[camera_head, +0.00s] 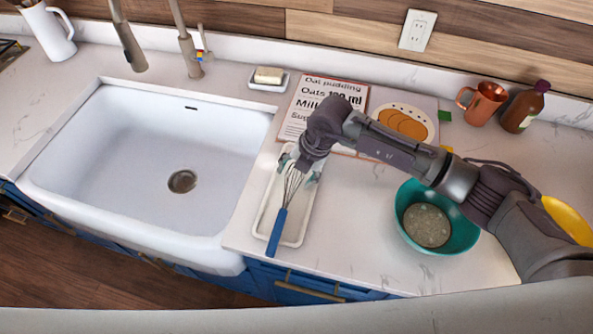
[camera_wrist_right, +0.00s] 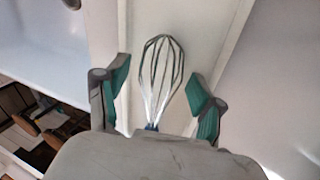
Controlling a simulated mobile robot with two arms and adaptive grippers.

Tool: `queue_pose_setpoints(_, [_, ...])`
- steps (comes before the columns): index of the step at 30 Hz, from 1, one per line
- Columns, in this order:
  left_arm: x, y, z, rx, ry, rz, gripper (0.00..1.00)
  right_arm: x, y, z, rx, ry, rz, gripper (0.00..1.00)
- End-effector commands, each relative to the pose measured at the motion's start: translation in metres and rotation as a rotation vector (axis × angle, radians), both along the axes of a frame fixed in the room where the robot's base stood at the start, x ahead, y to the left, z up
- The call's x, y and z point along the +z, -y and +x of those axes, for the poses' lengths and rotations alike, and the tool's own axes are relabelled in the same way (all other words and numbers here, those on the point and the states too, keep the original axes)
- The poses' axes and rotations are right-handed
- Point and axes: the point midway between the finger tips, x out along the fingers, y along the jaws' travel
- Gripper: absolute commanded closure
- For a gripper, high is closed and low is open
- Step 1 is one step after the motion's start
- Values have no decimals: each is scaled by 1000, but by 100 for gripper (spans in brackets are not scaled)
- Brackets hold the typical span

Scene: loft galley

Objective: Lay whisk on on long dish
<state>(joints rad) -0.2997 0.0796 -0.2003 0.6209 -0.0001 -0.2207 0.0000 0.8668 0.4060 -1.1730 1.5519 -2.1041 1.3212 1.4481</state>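The whisk has a blue handle (camera_head: 277,231) and wire loops (camera_head: 291,187). In the head view it lies lengthwise over the white long dish (camera_head: 298,226), with the handle toward the dish's near end. Its wires also show against the dish (camera_wrist_right: 205,25) in the right wrist view (camera_wrist_right: 162,75). I cannot tell how firmly it rests on the dish floor. My right gripper (camera_head: 298,171) is above the dish at the whisk's wire end. Its fingers (camera_wrist_right: 163,90) are spread on either side of the whisk, with gaps on both sides. My left gripper is not in view.
A white sink (camera_head: 140,150) lies left of the dish. A teal bowl (camera_head: 463,240) stands to the right, under my right arm. A recipe board (camera_head: 300,105), soap dish (camera_head: 269,86), copper mug (camera_head: 485,103) and brown bottle (camera_head: 524,107) stand behind. Counter between dish and bowl is clear.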

Motion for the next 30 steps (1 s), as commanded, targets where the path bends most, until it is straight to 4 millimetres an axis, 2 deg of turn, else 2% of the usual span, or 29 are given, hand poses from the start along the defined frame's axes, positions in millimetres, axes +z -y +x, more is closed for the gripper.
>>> queue_pose_setpoints(11, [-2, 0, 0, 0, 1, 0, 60, 6, 2, 0, 0, 2, 1, 30])
queue_pose_setpoints(14, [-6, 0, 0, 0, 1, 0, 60, 18, 6, 0, 1, 4, 2, 30])
queue_pose_setpoints(24, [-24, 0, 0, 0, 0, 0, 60, 85, 28, -6, 1, 4, 1, 30])
queue_pose_setpoints(30, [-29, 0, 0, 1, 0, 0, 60, 109, 35, -8, 0, 1, 0, 30])
